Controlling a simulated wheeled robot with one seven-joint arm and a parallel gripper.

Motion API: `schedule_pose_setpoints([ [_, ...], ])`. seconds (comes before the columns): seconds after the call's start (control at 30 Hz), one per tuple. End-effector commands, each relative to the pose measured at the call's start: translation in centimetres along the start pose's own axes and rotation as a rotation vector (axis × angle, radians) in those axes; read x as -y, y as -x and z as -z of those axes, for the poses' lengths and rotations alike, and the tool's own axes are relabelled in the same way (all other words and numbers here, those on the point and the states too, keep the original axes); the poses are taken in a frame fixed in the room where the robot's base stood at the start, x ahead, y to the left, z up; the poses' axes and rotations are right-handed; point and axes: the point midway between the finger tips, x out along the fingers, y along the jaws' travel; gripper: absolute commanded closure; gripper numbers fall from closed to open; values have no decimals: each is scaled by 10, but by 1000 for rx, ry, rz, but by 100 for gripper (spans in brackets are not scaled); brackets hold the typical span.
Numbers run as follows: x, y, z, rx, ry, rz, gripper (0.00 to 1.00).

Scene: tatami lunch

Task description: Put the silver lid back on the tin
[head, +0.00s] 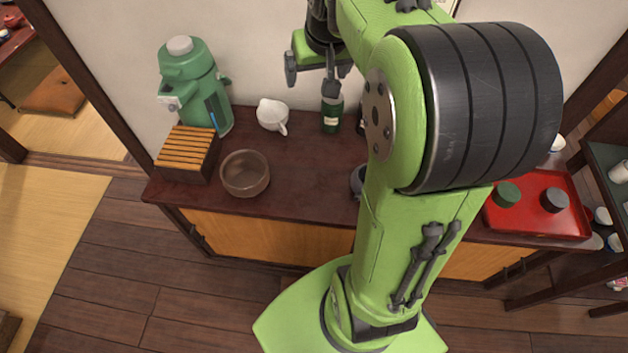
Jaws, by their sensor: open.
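A dark green tin (332,116) with a pale label stands upright near the back of the dark wooden counter. My gripper (311,79) is open at the back of the counter, above and slightly left of the tin. One dark finger overlaps the tin's top in the picture, so I cannot tell whether they touch or whether the top is open. I cannot make out the silver lid. A grey rounded thing (357,181) shows partly behind my arm, too hidden to identify.
On the counter (300,180), left of the tin, are a white spouted pot (272,114), a brown bowl (245,174), a slatted wooden box (186,150) and a green air pot (190,75). A red tray (540,222) with two small round containers is at right. The counter's middle front is clear.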

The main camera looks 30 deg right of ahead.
Motion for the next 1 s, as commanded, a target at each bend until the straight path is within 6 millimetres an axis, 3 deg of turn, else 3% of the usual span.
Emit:
schedule_pose_setpoints([
  [0.03, 22, 23, -25, -12, 40, 20, 5],
  [0.1, 44, 46, -63, -21, 91, 45, 5],
  [0.2, 64, 69, -121, -32, 164, 79, 5],
  [0.3, 72, 79, -172, -42, 223, 107, 5],
  [0.4, 73, 80, -205, -46, 260, 124, 5],
  [0.53, 72, 79, -220, -46, 275, 131, 5],
  [1.0, 72, 79, -219, -46, 274, 130, 5],
])
